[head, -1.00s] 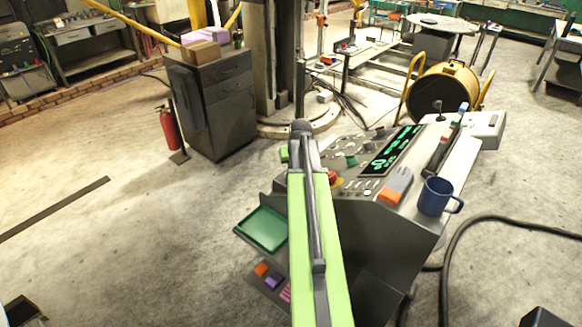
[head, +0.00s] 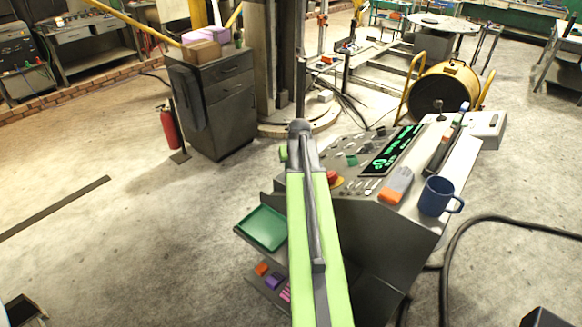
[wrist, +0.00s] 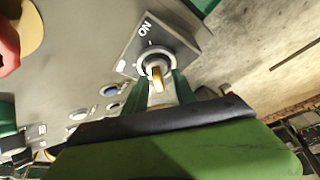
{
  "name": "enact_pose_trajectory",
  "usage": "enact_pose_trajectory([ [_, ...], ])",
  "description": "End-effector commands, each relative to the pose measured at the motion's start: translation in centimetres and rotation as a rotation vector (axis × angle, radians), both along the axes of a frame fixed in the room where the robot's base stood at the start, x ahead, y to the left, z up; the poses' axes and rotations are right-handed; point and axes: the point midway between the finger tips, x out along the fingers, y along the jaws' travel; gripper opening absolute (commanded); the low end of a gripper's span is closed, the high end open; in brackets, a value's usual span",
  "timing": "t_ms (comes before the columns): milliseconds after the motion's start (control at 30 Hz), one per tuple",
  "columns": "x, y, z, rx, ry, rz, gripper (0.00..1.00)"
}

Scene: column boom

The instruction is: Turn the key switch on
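The key switch (wrist: 150,50) shows in the wrist view as a dark square plate on the console face, with a white "ON" and a tick mark above a round collar. Another small white mark is at its left corner. A brass-coloured key (wrist: 157,78) stands out of the collar. In the head view my arm hides the switch and the gripper.
The console (head: 365,225) has a red knob (head: 333,179), a green display (head: 392,150), an orange-ended grey device (head: 395,186) and a blue mug (head: 437,197) on top. A green tray (head: 263,228) juts from its left side. Open floor lies to the left.

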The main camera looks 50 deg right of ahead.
Motion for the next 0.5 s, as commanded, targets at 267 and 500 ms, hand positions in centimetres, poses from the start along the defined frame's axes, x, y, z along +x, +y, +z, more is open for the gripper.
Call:
enact_pose_trajectory([
  [267,-0.2,0.1,0.8,-0.002,-0.001,0.0,0.33],
  [500,-1.2,0.9,4.7,-0.002,-0.001,0.001,0.33],
])
